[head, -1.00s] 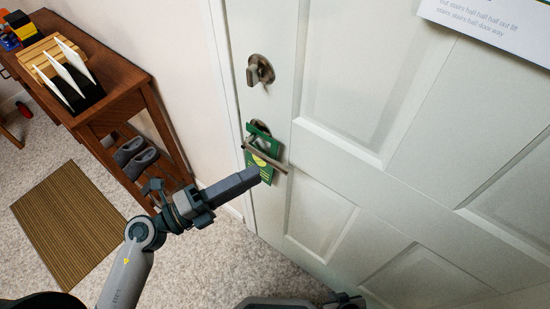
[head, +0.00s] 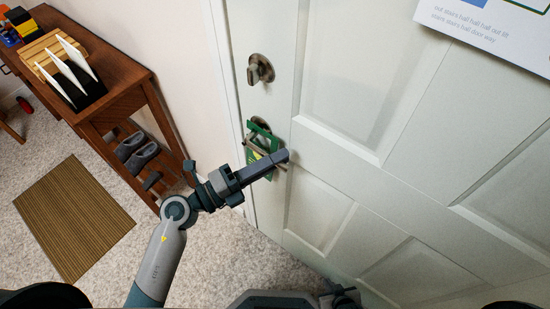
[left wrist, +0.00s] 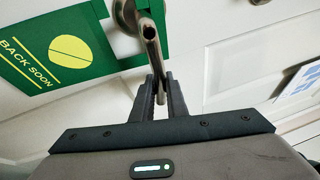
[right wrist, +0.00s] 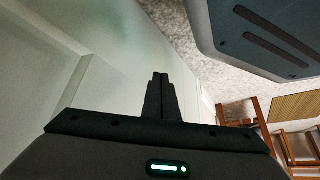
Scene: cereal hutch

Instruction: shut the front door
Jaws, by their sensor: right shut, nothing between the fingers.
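The front door (head: 345,85) is white and panelled, and its latch edge lies at the frame with no clear gap visible. Its lever handle (left wrist: 152,45) has a green "Back soon" hanger (left wrist: 70,48) on it; in the head view the hanger (head: 250,158) is partly behind my left gripper. My left gripper (head: 285,156) is at the lever. In the left wrist view its fingers (left wrist: 161,80) stand close on both sides of the lever; whether they press on it is unclear. My right gripper (right wrist: 160,80) is shut and empty, low beside a pale panelled surface.
A deadbolt knob (head: 260,69) sits above the handle. A wooden hutch table (head: 110,85) with a letter rack and shoes below stands along the left wall. A striped mat (head: 75,218) lies on the carpet. A printed sign (head: 490,35) is on the door.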

